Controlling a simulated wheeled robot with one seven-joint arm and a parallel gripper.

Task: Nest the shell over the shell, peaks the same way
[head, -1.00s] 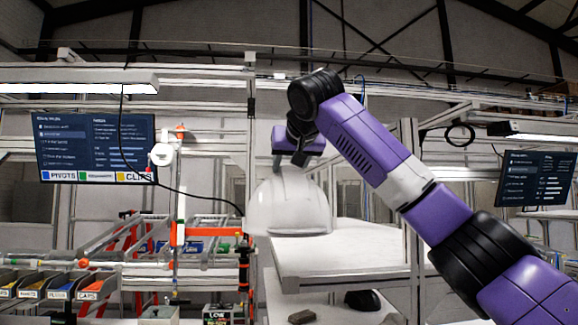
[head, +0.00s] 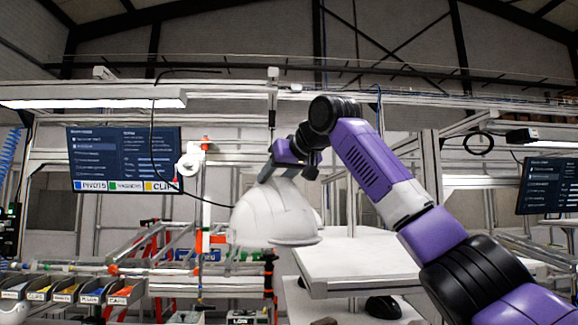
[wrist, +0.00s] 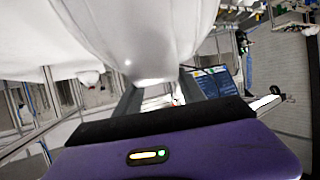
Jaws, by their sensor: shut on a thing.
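A white helmet shell (head: 272,215) hangs from my gripper (head: 268,174), dome up and tilted, with its brim low on the right. My gripper is shut on the upper part of the shell. In the wrist view, the pale shell (wrist: 150,35) fills the upper middle, in front of the fingers of my gripper (wrist: 160,85). The shell appears clear of other things, just left of and above the white shelf. I cannot make out a second shell for certain in any view.
The white shelf (head: 360,262) right of the shell has a bare top. Below it sit a dark rounded object (head: 383,307) and a small brown block (head: 325,321). A screen (head: 125,158) hangs at left.

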